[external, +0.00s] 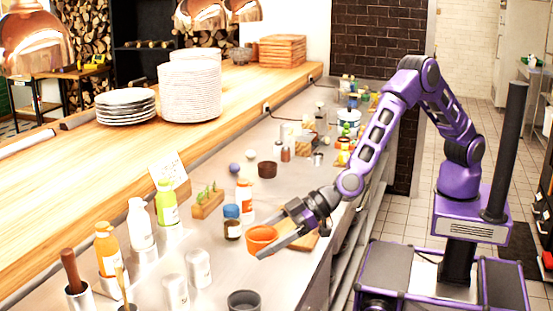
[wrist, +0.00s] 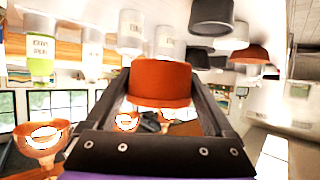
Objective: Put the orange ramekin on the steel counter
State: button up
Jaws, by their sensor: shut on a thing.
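The orange ramekin (external: 261,239) is between the fingers of my gripper (external: 280,233), over the front part of the steel counter (external: 225,270). In the wrist view the ramekin (wrist: 160,82) fills the space between the two dark fingers, and my gripper is shut on it. The wrist picture looks upside down. The ramekin looks roughly level. I cannot tell whether it touches the counter or hangs just above it.
A wooden board (external: 304,241) lies beside my gripper. A blue-lidded jar (external: 232,222) stands close behind the ramekin. A dark brown ramekin (external: 267,169) is farther back.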

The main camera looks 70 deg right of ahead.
aim_at(263, 287)
jog(key=shift+f+b, duration=0.4)
jog(key=shift+f, duration=4.75)
jog(key=shift+f, duration=0.25)
jog(key=o, duration=1.1)
jog(key=shift+d+r, duration=0.1)
jog(key=shift+r, duration=0.25)
jog(key=v, duration=1.1)
jog(key=shift+s+d, duration=0.2)
jog(key=shift+s, duration=0.15)
